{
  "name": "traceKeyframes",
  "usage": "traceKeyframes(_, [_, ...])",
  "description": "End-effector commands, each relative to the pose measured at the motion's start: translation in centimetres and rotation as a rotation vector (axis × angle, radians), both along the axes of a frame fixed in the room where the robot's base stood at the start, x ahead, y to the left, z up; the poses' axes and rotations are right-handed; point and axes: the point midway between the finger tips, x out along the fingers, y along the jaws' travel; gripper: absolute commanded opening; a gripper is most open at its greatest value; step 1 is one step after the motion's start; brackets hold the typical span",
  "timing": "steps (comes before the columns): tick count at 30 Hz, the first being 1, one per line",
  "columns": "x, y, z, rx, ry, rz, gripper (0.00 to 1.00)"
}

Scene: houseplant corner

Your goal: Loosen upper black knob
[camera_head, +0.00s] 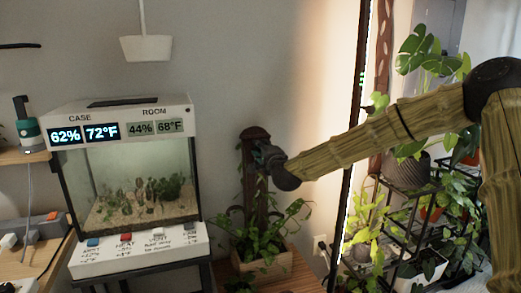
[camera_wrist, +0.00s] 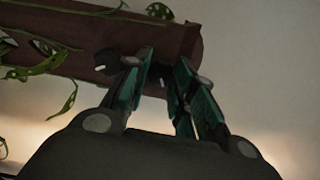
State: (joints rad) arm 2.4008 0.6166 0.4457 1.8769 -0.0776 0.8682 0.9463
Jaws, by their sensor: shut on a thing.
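A dark brown post (camera_head: 259,208) stands upright in a wooden planter with leafy plants in the head view. My gripper (camera_head: 264,155) reaches in from the right and is at the upper part of the post. In the wrist view the post (camera_wrist: 90,38) lies across the picture, its top end to the right. There my gripper (camera_wrist: 162,72), with teal fingers, is shut on the upper black knob (camera_wrist: 157,77) near that end. The fingers hide most of the knob, and its turn cannot be read. A second dark shape on the post further left is unclear.
A terrarium case (camera_head: 135,185) with displays stands left of the post. A plant rack (camera_head: 400,215) with several pots is at right, under my arm. A white hanging fixture (camera_head: 146,48) is above. Leaves (camera_wrist: 48,62) hang along the post at left in the wrist view.

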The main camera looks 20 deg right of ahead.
Motion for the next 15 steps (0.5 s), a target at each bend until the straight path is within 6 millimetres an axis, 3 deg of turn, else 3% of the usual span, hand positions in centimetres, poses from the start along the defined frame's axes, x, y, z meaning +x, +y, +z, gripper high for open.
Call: traceKeyframes(15, [-0.01, 0.05, 0.06, -0.491, -0.016, 0.000, 0.02])
